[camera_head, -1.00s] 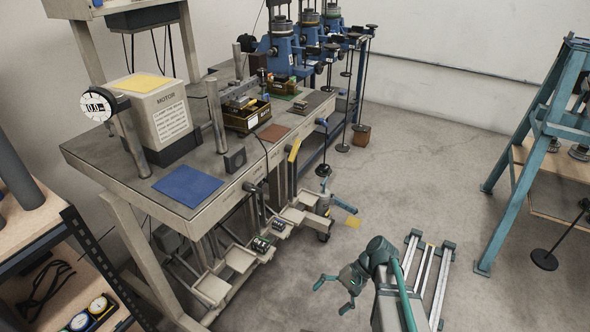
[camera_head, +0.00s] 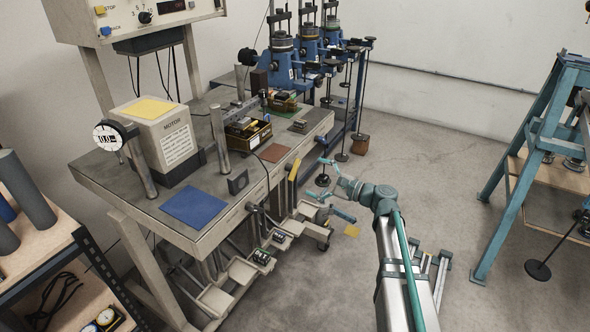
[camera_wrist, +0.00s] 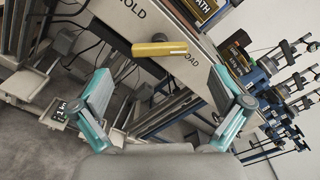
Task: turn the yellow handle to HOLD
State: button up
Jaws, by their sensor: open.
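The yellow handle (camera_head: 294,170) is a short bar on the front edge of the bench, standing nearly upright in the head view. In the wrist view the yellow handle (camera_wrist: 160,48) lies almost level across the picture. A HOLD label (camera_wrist: 131,15) is up and left of it, and a LOAD label (camera_wrist: 187,60) is just right of it. My gripper (camera_head: 321,180) is to the right of the handle, in front of the bench. In the wrist view my gripper (camera_wrist: 160,82) is open and empty, its fingers on either side below the handle. I see no contact.
The bench (camera_head: 170,229) carries a motor box (camera_head: 160,132), a blue mat (camera_head: 194,206) and a brown mat (camera_head: 275,153). Small trays (camera_head: 215,300) stick out low at its front. Blue presses with hanging rods stand beyond. Open floor (camera_head: 430,160) lies to the right.

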aim_at(296, 170)
jog(key=p+x, duration=0.1)
jog(key=x, duration=0.6)
jog(key=shift+w+a, duration=0.1)
jog(key=shift+a, duration=0.15)
jog(key=c, duration=1)
jog(key=shift+c, duration=0.2)
